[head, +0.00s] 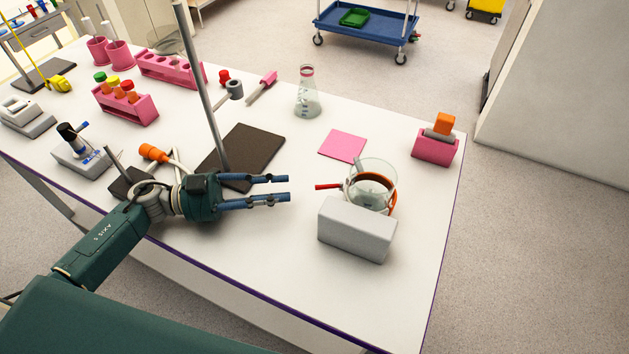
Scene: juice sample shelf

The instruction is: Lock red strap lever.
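The red strap lever (328,187) sticks out to the left from an orange-red strap (388,182) around a clear glass beaker (371,170). The beaker stands behind a grey block (357,230), which hides its lower part. My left gripper (290,188) is left of the lever with its two blue fingers pointing at it. The fingers are apart with nothing between them, and a gap separates them from the lever. My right gripper does not show.
A pink pad (342,146) lies behind the beaker, with a conical flask (307,93) farther back. A dark stand base (256,148) with a tall metal rod (205,90) is behind my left gripper. A pink holder (435,148) stands at right. The table's front is clear.

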